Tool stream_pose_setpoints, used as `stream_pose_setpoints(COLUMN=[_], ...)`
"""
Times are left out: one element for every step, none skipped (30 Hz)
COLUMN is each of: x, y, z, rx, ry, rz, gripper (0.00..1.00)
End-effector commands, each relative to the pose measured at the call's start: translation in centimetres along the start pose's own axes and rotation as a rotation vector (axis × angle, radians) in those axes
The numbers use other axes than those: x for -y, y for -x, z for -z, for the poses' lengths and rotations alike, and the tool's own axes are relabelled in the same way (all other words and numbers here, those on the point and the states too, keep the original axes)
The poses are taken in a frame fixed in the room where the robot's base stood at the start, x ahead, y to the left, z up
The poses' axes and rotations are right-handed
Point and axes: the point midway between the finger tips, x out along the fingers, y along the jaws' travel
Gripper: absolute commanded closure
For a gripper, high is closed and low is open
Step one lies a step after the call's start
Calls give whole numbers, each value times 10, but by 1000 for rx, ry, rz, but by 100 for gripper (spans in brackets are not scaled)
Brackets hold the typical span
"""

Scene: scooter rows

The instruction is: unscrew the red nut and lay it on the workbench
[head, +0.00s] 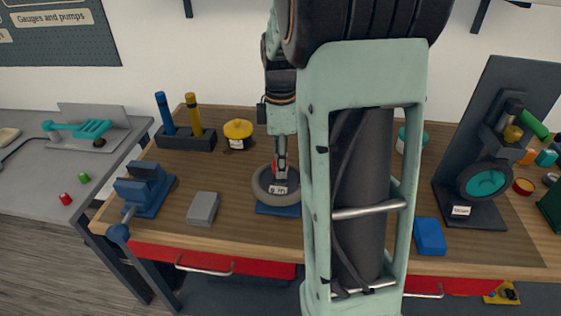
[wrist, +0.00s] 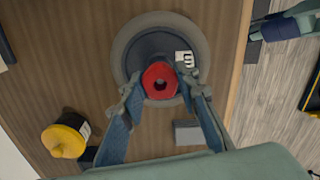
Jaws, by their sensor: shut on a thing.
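The red nut (wrist: 160,76) sits between the two fingertips of my gripper (wrist: 158,85) in the wrist view. The fingers are shut on its sides. The nut is over the middle of a round grey ring (wrist: 205,50) with a dark centre and a white label. In the head view my gripper (head: 281,160) points straight down at this ring (head: 262,190), and only a sliver of red shows. Whether the nut is still on its thread is hidden. The ring rests on a blue base (head: 278,210) on the wooden workbench (head: 166,222).
A grey block (head: 202,209) and a blue vise (head: 145,190) are left of the ring. A yellow-topped pot (head: 238,133) and a holder (head: 186,138) with blue and yellow handles stand behind. A blue block (head: 429,237) and a dark wheel stand (head: 468,215) are right. Bare wood shows at front left.

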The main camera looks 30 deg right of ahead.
Motion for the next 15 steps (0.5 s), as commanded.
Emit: stream_pose_setpoints(x=[0, 0, 0, 0, 0, 1, 1, 1, 1, 1, 1, 1, 1, 1, 1], y=[0, 0, 0, 0, 0, 0, 0, 0, 0, 0, 0, 0, 0, 0, 0], z=[0, 0, 0, 0, 0, 0, 0, 0, 0, 0, 0, 0, 0, 0, 0], rx=[0, 0, 0, 0, 0, -1, -1, -1, -1, -1, -1, -1, -1, -1, -1], ry=[53, 89, 134, 169, 203, 252, 287, 321, 366, 402, 437, 485, 519, 554, 600], rz=[1, 1, 1, 2, 2, 2, 2, 2, 3, 3, 3, 3, 4, 4, 4], gripper=[94, 94, 94, 94, 94, 94, 94, 94, 94, 94, 94, 94, 94, 94, 94])
